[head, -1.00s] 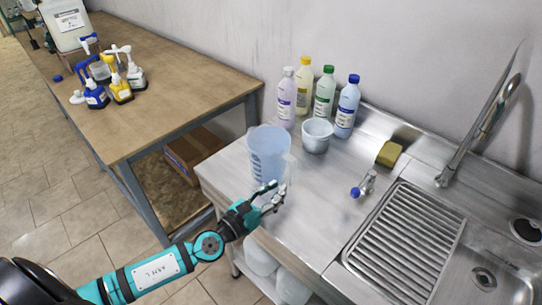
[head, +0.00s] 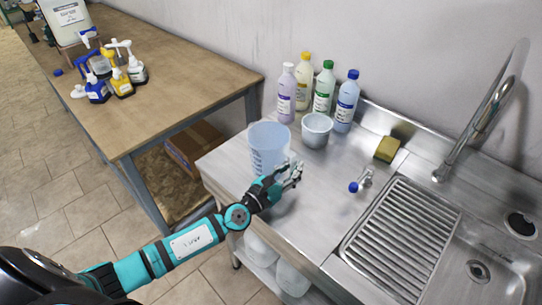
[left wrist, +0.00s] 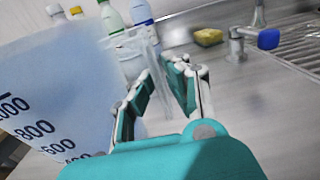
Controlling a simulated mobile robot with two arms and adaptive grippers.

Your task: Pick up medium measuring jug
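The translucent bluish measuring jug (head: 266,148) stands upright on the steel counter near its left end. In the left wrist view the jug (left wrist: 50,90) fills the left side, with dark scale numbers on its wall. My left gripper (head: 292,176) is at the jug's right side, by its handle. In the left wrist view the gripper's fingers (left wrist: 162,82) are apart, and the clear handle (left wrist: 150,48) shows between and just beyond them. Whether a finger touches the handle I cannot tell. My right gripper is not in view.
A smaller grey-white cup (head: 316,130) and several bottles (head: 323,92) stand behind the jug. A small blue-ended tap (head: 360,182), a yellow sponge (head: 387,149) and the sink's drainer (head: 400,240) are to the right. A wooden table (head: 150,105) is at left.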

